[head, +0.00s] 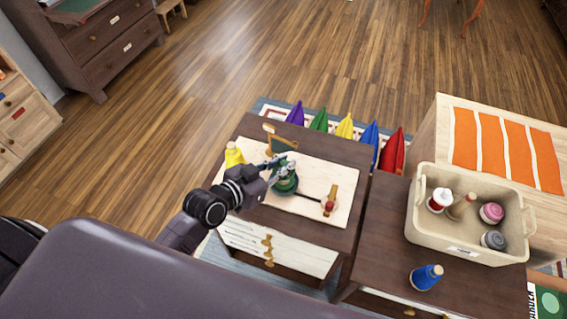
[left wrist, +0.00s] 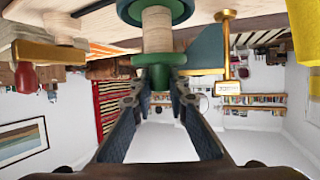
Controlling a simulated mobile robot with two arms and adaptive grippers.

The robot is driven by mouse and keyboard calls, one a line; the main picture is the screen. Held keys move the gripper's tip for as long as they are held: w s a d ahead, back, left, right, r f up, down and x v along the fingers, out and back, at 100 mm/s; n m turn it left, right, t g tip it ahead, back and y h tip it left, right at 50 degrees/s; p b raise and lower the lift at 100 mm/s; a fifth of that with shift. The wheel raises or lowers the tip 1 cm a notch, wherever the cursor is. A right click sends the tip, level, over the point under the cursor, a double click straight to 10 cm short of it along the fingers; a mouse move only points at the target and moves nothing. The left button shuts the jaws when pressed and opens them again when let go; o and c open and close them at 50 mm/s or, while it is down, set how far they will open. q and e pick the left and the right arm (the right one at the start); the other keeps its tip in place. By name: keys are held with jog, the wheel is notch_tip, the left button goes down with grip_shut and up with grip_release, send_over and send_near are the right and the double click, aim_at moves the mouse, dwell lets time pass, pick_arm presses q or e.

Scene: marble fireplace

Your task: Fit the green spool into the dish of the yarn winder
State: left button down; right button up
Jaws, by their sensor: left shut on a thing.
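The green spool (head: 287,185) stands upright over the pale winder board (head: 313,213) on the dark table. In the left wrist view, which is upside down, the spool shows a wooden core (left wrist: 157,32) between green ends. My left gripper (head: 281,163) is above the spool and shut on its narrow green top; its fingers (left wrist: 160,84) also show in the wrist view. The winder's crank has a red knob (head: 330,206) on a brass mount. The dish is hidden beneath the spool, so I cannot tell whether the spool is seated. My right gripper is out of view.
A yellow cone (head: 234,155) and a teal triangular piece (head: 281,144) stand close to the spool. A brass post (left wrist: 226,45) rises nearby. A beige bin (head: 470,248) with several spools and a blue spool (head: 426,277) are at the right.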

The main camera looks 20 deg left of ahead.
pick_arm(q)
jog(key=shift+f, duration=0.15)
jog(key=c, duration=1.9)
grip_release()
jog(key=shift+r, duration=0.25)
jog(key=shift+s+a, duration=0.15)
jog(key=shift+s, duration=0.1)
jog(key=b+v, duration=0.1)
jog(key=v, duration=1)
jog(key=shift+s+a+r, duration=0.1)
jog(key=shift+s, duration=0.1)
